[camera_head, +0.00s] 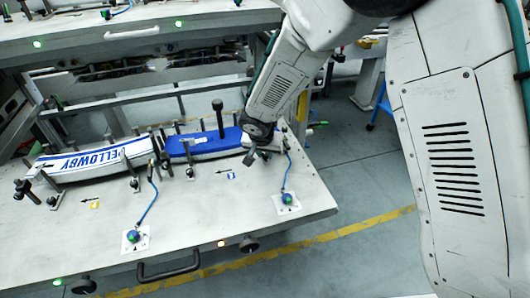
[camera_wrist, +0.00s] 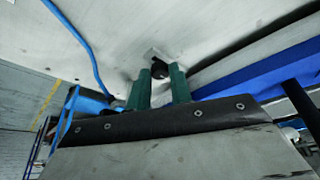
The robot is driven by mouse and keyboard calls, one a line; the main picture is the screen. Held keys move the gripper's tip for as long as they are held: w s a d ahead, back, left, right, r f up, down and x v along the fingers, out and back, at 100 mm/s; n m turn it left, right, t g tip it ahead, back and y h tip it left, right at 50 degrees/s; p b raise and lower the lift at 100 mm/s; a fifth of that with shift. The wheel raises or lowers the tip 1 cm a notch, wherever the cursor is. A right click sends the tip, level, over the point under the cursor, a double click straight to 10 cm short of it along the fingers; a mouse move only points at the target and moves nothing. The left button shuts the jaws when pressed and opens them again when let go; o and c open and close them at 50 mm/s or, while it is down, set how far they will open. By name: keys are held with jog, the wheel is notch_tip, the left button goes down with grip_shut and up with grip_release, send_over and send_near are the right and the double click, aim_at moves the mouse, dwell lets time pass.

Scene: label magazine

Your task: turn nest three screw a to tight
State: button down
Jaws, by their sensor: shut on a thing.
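My gripper (camera_head: 254,158) is low over the right end of the blue and white piece (camera_head: 205,143) on the bench drawer. In the wrist view, its two green fingers (camera_wrist: 159,78) stand on either side of a small black screw head (camera_wrist: 160,68) and are shut on it. The screw's lower part and any mark of its turn are hidden. In the head view my arm and gripper cover the screw. I cannot read a number three on any nest.
A white strip with blue FELLOWBY lettering (camera_head: 92,160) lies at the left among black clamp screws. Blue cables run to two round fittings, a left one (camera_head: 132,236) and a right one (camera_head: 287,198). A tall black post (camera_head: 218,105) stands behind.

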dwell(0.3)
jog(key=c, duration=1.3)
grip_release()
jog(key=shift+o, duration=0.2)
jog(key=v, duration=0.8)
jog(key=shift+f, duration=0.1)
